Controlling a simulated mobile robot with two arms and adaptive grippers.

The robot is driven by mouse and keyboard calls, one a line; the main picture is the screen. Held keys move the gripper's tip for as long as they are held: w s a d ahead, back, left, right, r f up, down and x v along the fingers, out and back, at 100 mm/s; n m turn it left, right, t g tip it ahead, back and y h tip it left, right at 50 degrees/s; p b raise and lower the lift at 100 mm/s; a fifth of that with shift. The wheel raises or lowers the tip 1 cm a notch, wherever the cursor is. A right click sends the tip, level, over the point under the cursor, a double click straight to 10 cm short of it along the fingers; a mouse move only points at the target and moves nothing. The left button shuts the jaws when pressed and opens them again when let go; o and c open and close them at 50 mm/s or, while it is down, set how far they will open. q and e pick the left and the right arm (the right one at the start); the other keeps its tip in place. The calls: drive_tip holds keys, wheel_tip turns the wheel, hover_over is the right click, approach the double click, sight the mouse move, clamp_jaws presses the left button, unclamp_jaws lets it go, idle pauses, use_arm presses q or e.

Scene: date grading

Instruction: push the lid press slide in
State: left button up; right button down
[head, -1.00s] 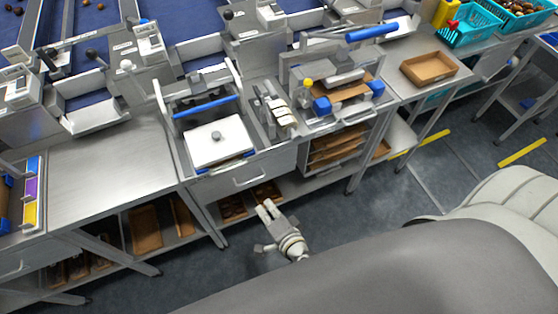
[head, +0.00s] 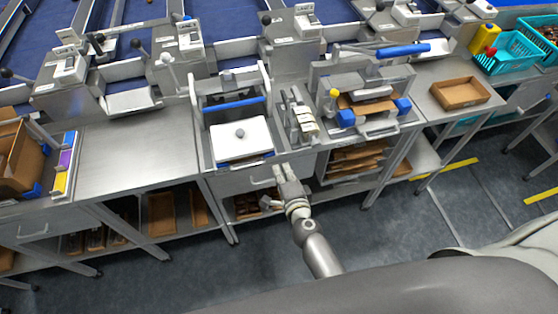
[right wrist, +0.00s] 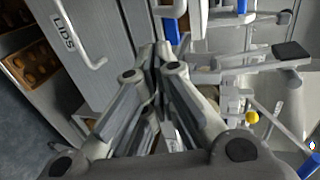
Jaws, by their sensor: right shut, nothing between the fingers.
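The lid press (head: 365,85) is the metal frame with a long blue lever, right of centre in the head view. At its front a slide (head: 379,129) with blue blocks and a front handle carries a brown carton (head: 364,104) and sticks out from under the frame. My right gripper (head: 284,171) is shut and empty, in front of the bench, left of and below the slide. In the right wrist view its fingertips (right wrist: 158,50) point toward the bench front, beside a drawer (right wrist: 95,35) marked LIDS. My left gripper is not in view.
The drawer has a protruding handle (head: 262,182). Left of the press stand a narrow fixture (head: 300,115) and a station with a white knobbed plate (head: 240,140). An open brown tray (head: 460,93) lies on the right table. Floor in front is clear.

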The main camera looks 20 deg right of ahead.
sight(276, 153)
drive_tip(key=shift+w, duration=1.95)
drive_tip(key=shift+w, duration=0.1)
